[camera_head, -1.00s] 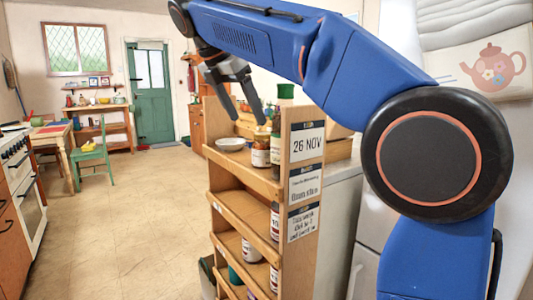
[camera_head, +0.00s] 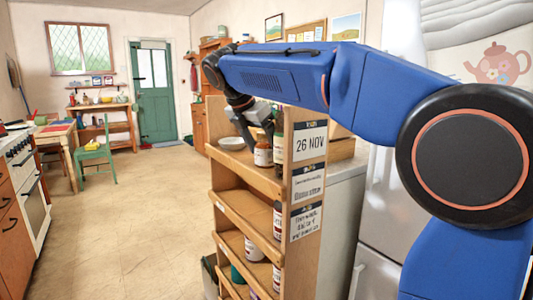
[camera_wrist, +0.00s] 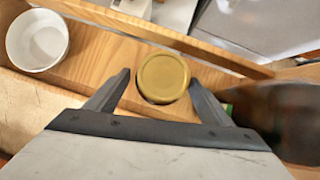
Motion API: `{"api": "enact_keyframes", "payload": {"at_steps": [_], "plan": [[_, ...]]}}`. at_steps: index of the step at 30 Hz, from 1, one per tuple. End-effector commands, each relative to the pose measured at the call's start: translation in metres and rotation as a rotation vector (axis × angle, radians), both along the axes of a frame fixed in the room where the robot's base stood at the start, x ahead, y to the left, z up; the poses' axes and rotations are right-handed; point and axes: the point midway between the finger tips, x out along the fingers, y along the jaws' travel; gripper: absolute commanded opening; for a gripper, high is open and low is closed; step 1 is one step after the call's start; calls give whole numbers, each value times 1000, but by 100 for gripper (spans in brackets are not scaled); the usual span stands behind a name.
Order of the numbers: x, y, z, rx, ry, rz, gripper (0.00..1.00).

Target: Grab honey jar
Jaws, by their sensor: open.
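A jar with a round gold lid (camera_wrist: 164,77) stands upright on the wooden shelf unit's top shelf; I take it as the honey jar. Its brownish body with a white label (camera_head: 263,157) shows in the head view, too small to read. My gripper (camera_wrist: 160,82) is open, seen from above with one finger on each side of the lid. In the head view my gripper (camera_head: 257,138) is angled down over the jar, hiding its upper part. Whether the fingers touch the jar cannot be told.
A white bowl (camera_wrist: 37,40) sits left of the jar, also visible in the head view (camera_head: 231,143). A tall dark bottle (camera_head: 279,127) stands close to its right. The shelf has a raised wooden edge (camera_wrist: 165,37). Lower shelves hold more jars.

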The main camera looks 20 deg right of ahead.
Motion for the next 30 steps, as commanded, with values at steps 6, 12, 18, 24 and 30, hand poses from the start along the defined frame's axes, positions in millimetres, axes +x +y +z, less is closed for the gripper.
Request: {"api": "enact_keyframes", "payload": {"at_steps": [6, 12, 18, 24, 30], "plan": [[4, -7, -14, 0, 0, 0, 75], [4, -7, -15, 0, -1, 0, 75], [4, -7, -15, 0, -1, 0, 32], [4, -7, -14, 1, -2, 1, 13], [4, -7, -10, 0, -2, 0, 13]]}}
